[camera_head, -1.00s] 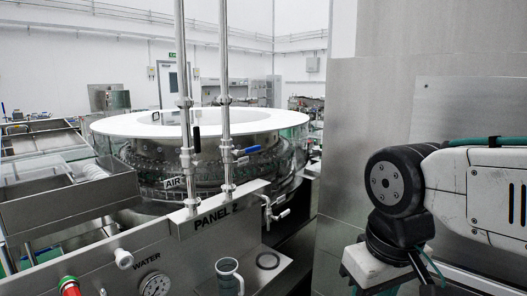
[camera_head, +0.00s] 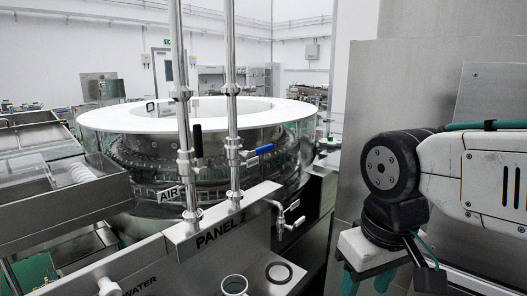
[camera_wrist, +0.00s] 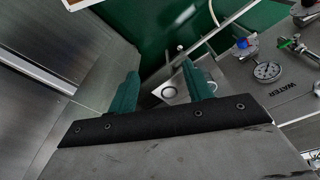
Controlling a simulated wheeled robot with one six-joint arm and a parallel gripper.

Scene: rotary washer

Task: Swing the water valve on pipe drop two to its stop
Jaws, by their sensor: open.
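Two upright steel pipes rise from the sloped panel marked PANEL 2 in the head view. The right pipe (camera_head: 231,80) carries a valve with a blue lever (camera_head: 258,151), which sticks out to the right and slightly up. The left pipe (camera_head: 181,60) has a black lever (camera_head: 197,140) standing about upright, above an AIR label. My gripper shows in the wrist view (camera_wrist: 162,88), with its two green fingers apart and nothing held between them. In the head view it is low at the right, well apart from the blue lever, with its fingertips cut off.
The panel (camera_head: 205,245) has a steel tap (camera_head: 285,220) at its right end, and a cup (camera_head: 234,286) and dark ring (camera_head: 279,272) on its ledge. A round glass-walled washer (camera_head: 205,115) stands behind the pipes. A tall steel wall (camera_head: 400,80) stands behind my arm.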

